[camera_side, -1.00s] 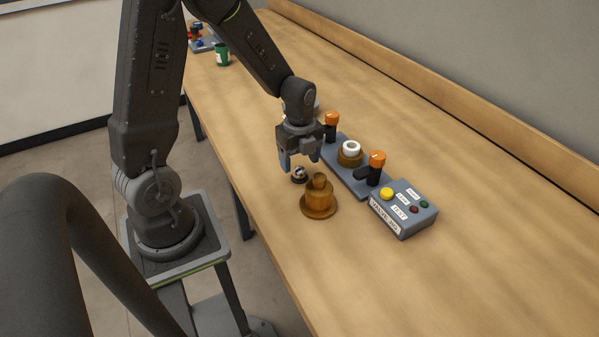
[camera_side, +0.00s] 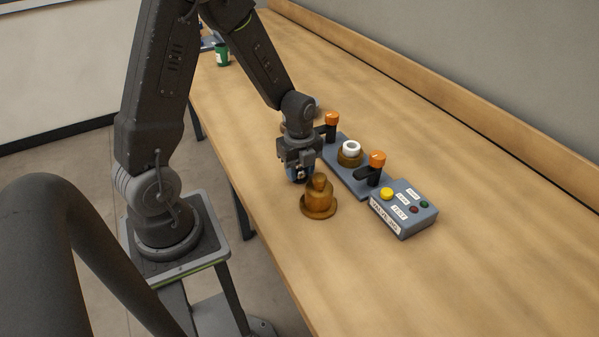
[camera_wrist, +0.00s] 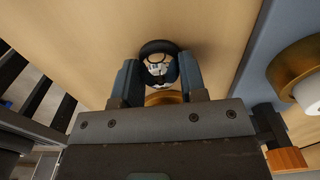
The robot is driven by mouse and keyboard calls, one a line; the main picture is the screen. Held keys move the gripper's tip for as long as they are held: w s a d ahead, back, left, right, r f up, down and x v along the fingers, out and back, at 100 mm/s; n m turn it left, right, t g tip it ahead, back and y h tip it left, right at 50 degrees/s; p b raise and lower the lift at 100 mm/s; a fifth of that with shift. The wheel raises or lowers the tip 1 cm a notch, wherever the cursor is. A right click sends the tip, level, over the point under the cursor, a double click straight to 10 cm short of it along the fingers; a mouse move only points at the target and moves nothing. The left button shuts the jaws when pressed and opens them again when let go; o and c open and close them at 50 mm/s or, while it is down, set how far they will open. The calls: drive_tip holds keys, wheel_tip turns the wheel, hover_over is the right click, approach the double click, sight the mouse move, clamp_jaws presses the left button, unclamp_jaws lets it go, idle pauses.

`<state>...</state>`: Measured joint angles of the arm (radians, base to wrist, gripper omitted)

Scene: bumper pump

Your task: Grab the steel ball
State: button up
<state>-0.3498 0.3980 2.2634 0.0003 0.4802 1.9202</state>
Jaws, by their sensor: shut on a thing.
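In the side view my gripper (camera_side: 299,177) is low at the table, just behind and left of the brass stepped piece (camera_side: 318,203). The fingers hide most of the ball there.
A green cup (camera_side: 222,55) is far back.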

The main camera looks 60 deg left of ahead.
drive_tip(key=shift+c, duration=1.1)
drive_tip(key=shift+r, duration=0.15)
